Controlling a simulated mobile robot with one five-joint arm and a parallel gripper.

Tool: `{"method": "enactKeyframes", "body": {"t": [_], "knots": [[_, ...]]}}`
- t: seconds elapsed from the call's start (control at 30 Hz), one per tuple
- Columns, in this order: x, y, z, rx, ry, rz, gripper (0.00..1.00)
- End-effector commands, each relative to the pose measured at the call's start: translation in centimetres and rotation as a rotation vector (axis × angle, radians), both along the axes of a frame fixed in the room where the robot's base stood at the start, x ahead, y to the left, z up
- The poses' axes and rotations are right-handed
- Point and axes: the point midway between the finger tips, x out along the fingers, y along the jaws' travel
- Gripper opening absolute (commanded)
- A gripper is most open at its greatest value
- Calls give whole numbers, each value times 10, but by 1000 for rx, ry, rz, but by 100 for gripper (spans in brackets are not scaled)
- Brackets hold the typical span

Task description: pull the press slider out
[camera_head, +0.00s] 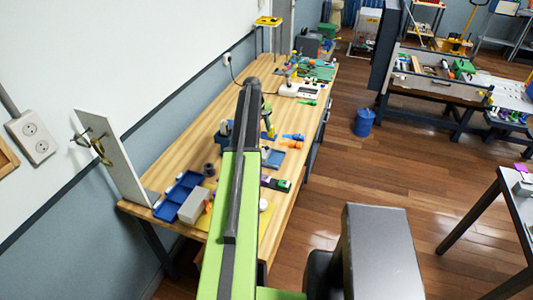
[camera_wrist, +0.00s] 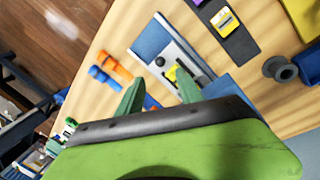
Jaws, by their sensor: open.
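In the wrist view, a press-like device with a blue base (camera_wrist: 150,41) and a pale grey strip lies on the wooden bench. A black round knob (camera_wrist: 160,61) and a small yellow part (camera_wrist: 172,73) show on it. I cannot tell which part is the slider. My gripper (camera_wrist: 160,78) is open, its two green fingers spread on either side of the knob and yellow part in the picture. I see no contact, and the height gap is unclear. In the head view the blue device (camera_head: 273,158) lies just right of my arm, which hides the gripper.
Orange (camera_wrist: 115,68) and blue (camera_wrist: 103,77) pieces lie left of the device. A dark strip with a yellow block (camera_wrist: 226,20) and a dark spool (camera_wrist: 280,68) lie to the right. A blue tray (camera_head: 167,210) and upright white panel (camera_head: 112,150) stand at the bench's near left.

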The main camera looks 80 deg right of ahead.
Motion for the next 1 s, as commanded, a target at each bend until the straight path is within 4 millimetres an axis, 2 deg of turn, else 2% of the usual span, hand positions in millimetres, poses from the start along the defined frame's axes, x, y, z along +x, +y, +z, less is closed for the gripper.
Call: {"method": "enactKeyframes", "body": {"t": [0.03, 0.3, 0.43, 0.57, 0.8, 1.0], "knots": [[-1, -2, -22, 0, 0, -1, 43], [-9, -10, -75, 0, 0, -2, 43], [-13, -13, -95, 0, 0, -2, 43], [-14, -14, -101, 0, 0, -2, 43], [-15, -14, -99, 0, 0, -2, 43], [-15, -14, -98, 0, 0, -2, 17]]}}
